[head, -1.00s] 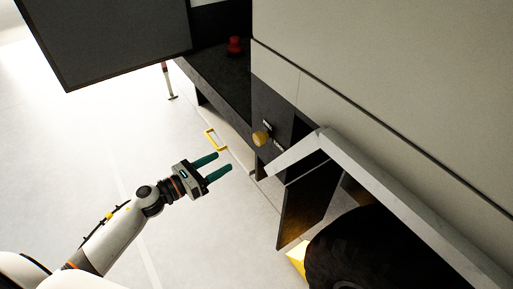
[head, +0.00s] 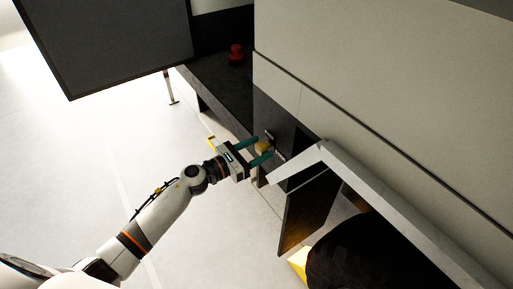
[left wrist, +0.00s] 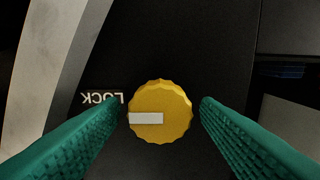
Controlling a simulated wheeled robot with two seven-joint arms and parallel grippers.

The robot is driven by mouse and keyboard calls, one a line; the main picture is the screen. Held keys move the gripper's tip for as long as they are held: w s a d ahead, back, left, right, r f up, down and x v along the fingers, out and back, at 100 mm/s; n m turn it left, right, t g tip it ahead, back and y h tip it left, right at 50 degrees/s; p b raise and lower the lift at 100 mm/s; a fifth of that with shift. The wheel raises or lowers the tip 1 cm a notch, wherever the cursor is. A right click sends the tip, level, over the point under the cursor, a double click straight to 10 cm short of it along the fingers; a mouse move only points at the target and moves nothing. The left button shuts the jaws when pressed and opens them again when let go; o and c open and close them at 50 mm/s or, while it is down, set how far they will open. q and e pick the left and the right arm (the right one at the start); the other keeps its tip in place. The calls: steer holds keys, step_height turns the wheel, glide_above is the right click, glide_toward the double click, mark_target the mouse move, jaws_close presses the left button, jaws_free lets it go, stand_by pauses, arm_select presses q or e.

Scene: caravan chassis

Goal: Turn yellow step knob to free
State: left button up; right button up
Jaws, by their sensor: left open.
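The yellow step knob (head: 262,148) sits on the dark side panel of the caravan. In the left wrist view the scalloped round knob (left wrist: 165,98) is centred, and its white mark points left toward the LOCK label (left wrist: 102,98), which reads upside down. My left gripper (head: 265,144) is open, with its green fingers reaching to the panel on either side of the knob. In the left wrist view the fingertips (left wrist: 162,102) flank the knob with a gap on both sides. The other label is not readable. My right gripper is not in view.
A pale angled fender (head: 298,164) and a dark wheel (head: 355,255) lie to the right, with a yellow chock (head: 298,262) beside the wheel. A red knob (head: 236,54) stands on the dark chassis behind. A yellow handle (head: 211,141) shows partly behind my gripper. The floor at left is clear.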

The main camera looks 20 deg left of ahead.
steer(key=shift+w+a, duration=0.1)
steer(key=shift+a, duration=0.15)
arm_select(q)
steer(key=c, duration=1)
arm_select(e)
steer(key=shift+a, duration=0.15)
arm_select(q)
steer(key=shift+n, duration=0.5)
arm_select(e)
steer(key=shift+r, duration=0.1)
arm_select(q)
steer(key=n, duration=0.3)
steer(key=shift+p, duration=0.4)
steer(key=n+p, duration=0.1)
steer(key=n, duration=0.4)
steer(key=shift+w+a, duration=0.1)
steer(key=shift+w, duration=0.05)
steer(key=n+p, duration=0.2)
steer(key=n, duration=0.3)
steer(key=shift+n, duration=0.4)
steer(key=shift+f+n+p, duration=0.15)
steer(key=shift+n+p, duration=0.3)
steer(key=shift+n, duration=1.05)
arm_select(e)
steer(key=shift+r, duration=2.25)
